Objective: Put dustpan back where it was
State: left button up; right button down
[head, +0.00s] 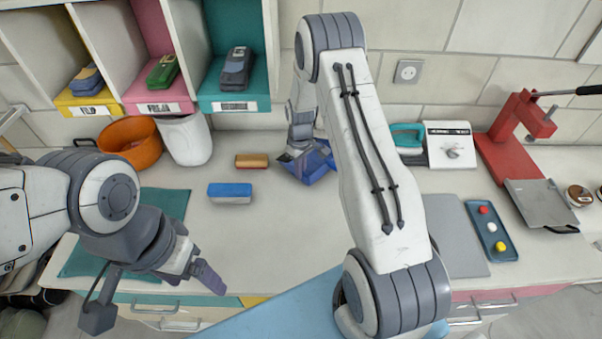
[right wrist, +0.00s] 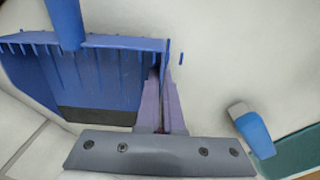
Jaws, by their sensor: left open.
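The blue dustpan (head: 318,166) is near the back of the counter, partly hidden by my right arm. In the right wrist view, the dustpan (right wrist: 100,75) shows its ribbed back edge, a dark lip and an upright blue handle. My right gripper (right wrist: 166,95) has its purple fingers close together on the dustpan's side wall. In the head view my right gripper is mostly hidden by the dustpan and arm. I cannot tell whether the dustpan touches the counter. My left gripper (head: 205,274) is open and empty over the counter's front left.
A blue-and-white block (head: 230,193) and an orange-brown block (head: 252,161) lie left of the dustpan. An orange pot (head: 131,143) and white bin (head: 186,140) stand below the cubbies. A grey board (head: 456,236), button tray (head: 492,230) and red press (head: 512,145) occupy the right.

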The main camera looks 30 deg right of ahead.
notch_tip(320, 180, down, 2)
jog(key=shift+p, duration=0.35)
jog(key=shift+f, duration=0.2)
jog(key=shift+f, duration=0.1)
jog(key=shift+f+b, duration=0.15)
jog(key=shift+b, duration=0.15)
jog(key=c, duration=1.1)
grip_release()
jog(key=shift+o, duration=0.2)
